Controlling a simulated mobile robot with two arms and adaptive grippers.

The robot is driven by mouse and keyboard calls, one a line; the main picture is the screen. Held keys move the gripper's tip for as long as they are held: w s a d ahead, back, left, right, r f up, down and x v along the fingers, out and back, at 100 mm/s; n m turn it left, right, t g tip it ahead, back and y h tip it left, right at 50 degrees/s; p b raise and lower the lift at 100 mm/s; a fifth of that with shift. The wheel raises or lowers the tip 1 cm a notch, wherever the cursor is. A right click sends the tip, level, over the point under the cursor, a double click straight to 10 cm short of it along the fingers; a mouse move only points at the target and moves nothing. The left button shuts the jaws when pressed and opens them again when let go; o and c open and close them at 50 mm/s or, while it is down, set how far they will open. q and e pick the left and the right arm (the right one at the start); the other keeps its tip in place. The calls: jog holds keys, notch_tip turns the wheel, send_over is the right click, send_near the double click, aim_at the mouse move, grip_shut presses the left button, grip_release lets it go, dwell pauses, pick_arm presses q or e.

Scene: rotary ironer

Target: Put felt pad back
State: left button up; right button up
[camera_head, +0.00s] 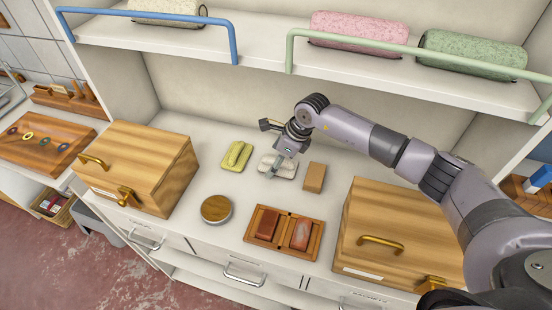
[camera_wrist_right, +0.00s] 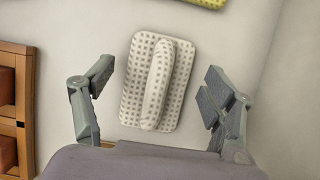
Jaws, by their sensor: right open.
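A pale grey dotted pad with a raised ridge handle (camera_head: 287,170), which looks like the felt pad, lies on the white counter. It shows whole in the right wrist view (camera_wrist_right: 133,95). My right gripper (camera_head: 272,171) is over it and partly covers it in the head view. In the right wrist view the gripper (camera_wrist_right: 158,79) is open, with one finger on each side of the pad and gaps to both. A similar yellow-green pad (camera_head: 236,155) lies to the left. My left gripper is not in view.
A tan block (camera_head: 314,177) lies right of the pad. A wooden tray (camera_head: 283,234) with two reddish pieces and a round wood-topped tin (camera_head: 216,209) are in front. Wooden boxes (camera_head: 138,166) (camera_head: 400,235) flank the space. A shelf with rails (camera_head: 270,62) hangs above.

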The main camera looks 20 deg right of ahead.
aim_at(285, 161)
jog(key=shift+d+r+b, duration=0.2)
jog(key=shift+r+b, duration=0.15)
jog(key=shift+r, duration=0.1)
jog(key=b+v, duration=0.1)
jog(key=v, duration=0.4)
jog(key=shift+s+r+b, duration=0.1)
jog(key=shift+r+b, duration=0.1)
jog(key=shift+b, duration=0.1)
jog(key=shift+s+d+r, duration=0.15)
jog(key=shift+r, duration=0.4)
